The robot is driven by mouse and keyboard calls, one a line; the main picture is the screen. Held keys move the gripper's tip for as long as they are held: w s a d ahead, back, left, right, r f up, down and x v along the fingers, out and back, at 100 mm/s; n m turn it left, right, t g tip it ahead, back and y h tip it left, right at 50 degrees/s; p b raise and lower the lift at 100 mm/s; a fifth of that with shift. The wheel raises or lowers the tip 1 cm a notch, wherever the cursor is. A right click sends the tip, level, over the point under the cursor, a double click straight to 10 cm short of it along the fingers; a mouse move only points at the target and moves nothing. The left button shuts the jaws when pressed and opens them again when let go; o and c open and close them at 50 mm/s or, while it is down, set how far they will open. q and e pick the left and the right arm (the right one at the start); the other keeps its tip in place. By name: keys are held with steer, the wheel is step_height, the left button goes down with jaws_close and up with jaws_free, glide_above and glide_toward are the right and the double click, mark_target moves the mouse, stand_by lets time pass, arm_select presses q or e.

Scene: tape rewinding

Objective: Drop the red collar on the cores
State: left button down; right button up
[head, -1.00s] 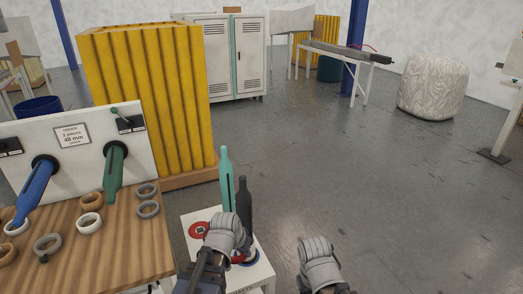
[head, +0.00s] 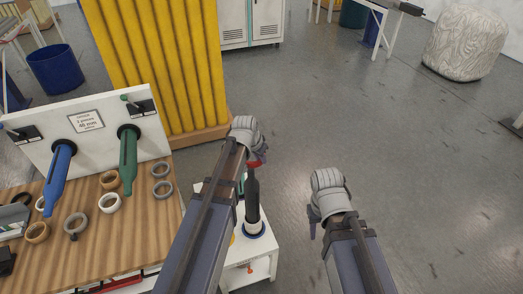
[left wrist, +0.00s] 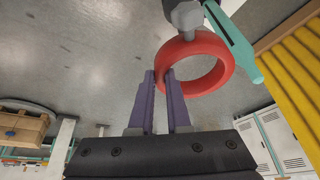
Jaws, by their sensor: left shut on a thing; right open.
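The red collar (head: 256,164) is held at its rim by my left gripper (head: 260,157). In the left wrist view the collar (left wrist: 217,88) is a full ring, its near rim between the two purple fingers (left wrist: 165,78). It appears beside or just over the tip of an upright dark post (head: 252,200); I cannot tell whether it surrounds the tip. A blue ring (head: 246,231) lies at the post's foot. I cannot make out which rings there are the cores. My right gripper (head: 313,230) is open and empty, off to the right over the floor.
A teal post (left wrist: 232,42) stands beside the dark one on the white stand (head: 263,264). The wooden table (head: 133,220) at left carries several loose rings and a panel (head: 95,150) with blue and green spindles. Open floor lies right.

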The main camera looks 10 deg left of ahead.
arm_select(q)
steer(key=shift+s+f, duration=0.1)
step_height(320, 180, down, 12)
steer(key=b, duration=1.2)
steer(key=shift+r, duration=0.2)
steer(key=c, duration=0.8)
jaws_free()
steer(key=d+p+v, duration=0.1)
steer(key=p+v, duration=0.6)
steer(key=shift+a+r, duration=0.4)
steer(key=shift+a, duration=0.1)
